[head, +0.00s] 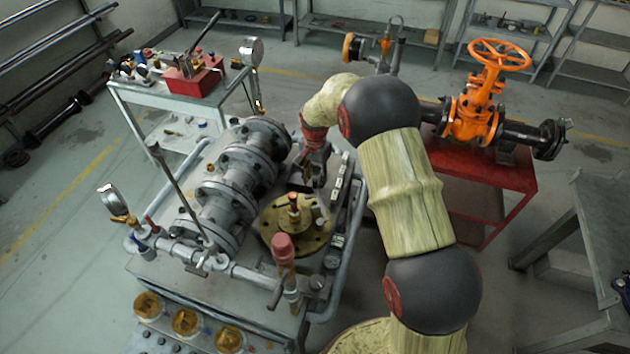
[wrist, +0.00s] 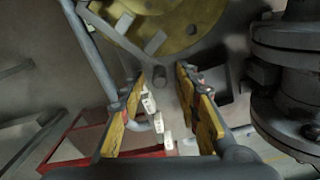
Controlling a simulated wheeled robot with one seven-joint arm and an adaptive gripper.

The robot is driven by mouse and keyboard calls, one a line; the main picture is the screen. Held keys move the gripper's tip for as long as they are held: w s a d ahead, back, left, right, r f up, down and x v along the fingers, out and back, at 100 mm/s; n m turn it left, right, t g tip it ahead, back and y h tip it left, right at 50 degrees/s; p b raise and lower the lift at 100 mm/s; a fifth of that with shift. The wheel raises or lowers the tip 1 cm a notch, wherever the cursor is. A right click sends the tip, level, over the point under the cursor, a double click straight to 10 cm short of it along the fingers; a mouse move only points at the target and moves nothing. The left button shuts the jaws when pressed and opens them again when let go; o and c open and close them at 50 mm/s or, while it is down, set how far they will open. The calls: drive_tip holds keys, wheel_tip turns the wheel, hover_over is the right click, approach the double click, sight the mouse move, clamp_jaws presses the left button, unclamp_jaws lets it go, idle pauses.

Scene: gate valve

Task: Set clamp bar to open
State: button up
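My gripper (wrist: 160,78) is open, with yellow-padded fingers spread apart in the wrist view. A dark round end (wrist: 173,75) shows between the fingertips; contact cannot be told. The brass plate (head: 278,238) carries an upright spindle in the head view. My arm hides part of the bench.
The grey flanged pipe (head: 226,187) stands close left of my gripper. A pink-topped post (head: 284,250) rises nearer the front. An orange gate valve (head: 475,115) sits on a red stand at right. Side rails (head: 350,235) edge the bench.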

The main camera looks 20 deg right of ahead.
wheel_tip(320, 180, up, 10)
drive_tip(key=shift+r, duration=0.25)
idle(0.6)
drive_tip(key=n, duration=0.4)
hover_over(320, 200)
drive_tip(key=f, duration=0.2)
drive_tip(key=s+r+n+t+b, duration=0.1)
drive_tip(key=s+r+n+t, duration=0.1)
drive_tip(key=s+r, duration=0.4)
drive_tip(key=s+r+n+t+b, duration=0.1)
drive_tip(key=s+r, duration=0.4)
drive_tip(key=s, duration=0.9)
drive_tip(key=s+r+n+t+b, duration=0.2)
drive_tip(key=s+r, duration=0.4)
drive_tip(key=s, duration=0.5)
drive_tip(key=shift+a+r+n+t+b, duration=0.15)
drive_tip(key=shift+r+n+t+b, duration=0.2)
drive_tip(key=shift+b, duration=0.1)
